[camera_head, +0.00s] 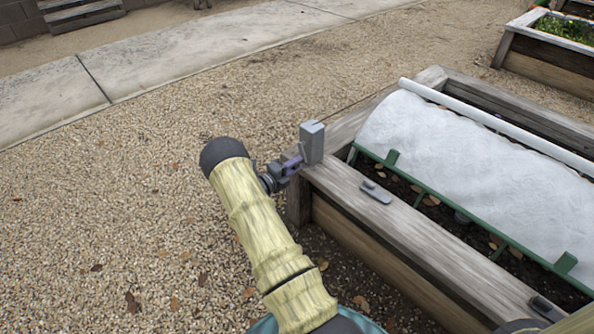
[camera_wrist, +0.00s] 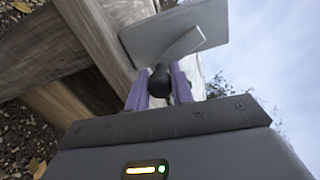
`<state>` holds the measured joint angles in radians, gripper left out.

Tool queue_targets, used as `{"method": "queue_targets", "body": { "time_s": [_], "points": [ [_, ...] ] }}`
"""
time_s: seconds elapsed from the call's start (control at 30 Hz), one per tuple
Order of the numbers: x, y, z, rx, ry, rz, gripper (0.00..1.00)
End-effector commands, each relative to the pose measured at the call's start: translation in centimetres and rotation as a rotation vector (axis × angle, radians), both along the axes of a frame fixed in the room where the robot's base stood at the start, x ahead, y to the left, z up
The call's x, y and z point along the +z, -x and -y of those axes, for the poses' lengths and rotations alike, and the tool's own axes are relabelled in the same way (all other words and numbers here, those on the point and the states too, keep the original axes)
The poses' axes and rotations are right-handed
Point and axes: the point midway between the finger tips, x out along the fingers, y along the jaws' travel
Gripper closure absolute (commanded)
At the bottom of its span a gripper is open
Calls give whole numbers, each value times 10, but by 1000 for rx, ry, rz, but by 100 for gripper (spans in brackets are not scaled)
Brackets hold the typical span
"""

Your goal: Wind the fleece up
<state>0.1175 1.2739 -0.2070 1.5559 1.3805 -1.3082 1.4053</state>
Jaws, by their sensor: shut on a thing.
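The white fleece (camera_head: 465,165) is spread in a curved sheet over the raised bed (camera_head: 395,235). A white roller tube (camera_head: 500,132) runs along its far edge. A grey crank box (camera_head: 312,142) stands on the bed's near left corner; it also shows in the wrist view (camera_wrist: 185,28). Its short pale crank arm (camera_wrist: 183,46) ends in a dark knob (camera_wrist: 159,82). My gripper (camera_head: 292,163) is beside the box. In the wrist view its purple fingers (camera_wrist: 159,92) are shut on the knob, one on each side.
A green frame (camera_head: 455,205) lies along the fleece's near edge. Grey clips sit on the front board, one near the corner (camera_head: 377,192) and one farther right (camera_head: 545,308). Another planted bed (camera_head: 545,65) stands at upper right. Gravel left of the bed is open.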

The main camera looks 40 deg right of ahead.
Motion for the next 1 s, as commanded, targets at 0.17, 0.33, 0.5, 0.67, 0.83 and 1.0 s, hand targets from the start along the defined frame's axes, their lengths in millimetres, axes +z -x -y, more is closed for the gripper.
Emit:
{"method": "queue_targets", "body": {
  "time_s": [0.17,0.33,0.5,0.67,0.83,1.0],
  "points": [
    [-9,-8,-1,-2,-16,167,100],
    [-10,-17,-2,-1,-30,329,100],
    [-10,-26,-3,-1,-43,490,100],
    [-9,-34,-3,-1,-53,637,100],
    [-6,-41,-4,0,-65,771,100],
    [-2,-46,-4,1,-73,868,100]
  ]
}}
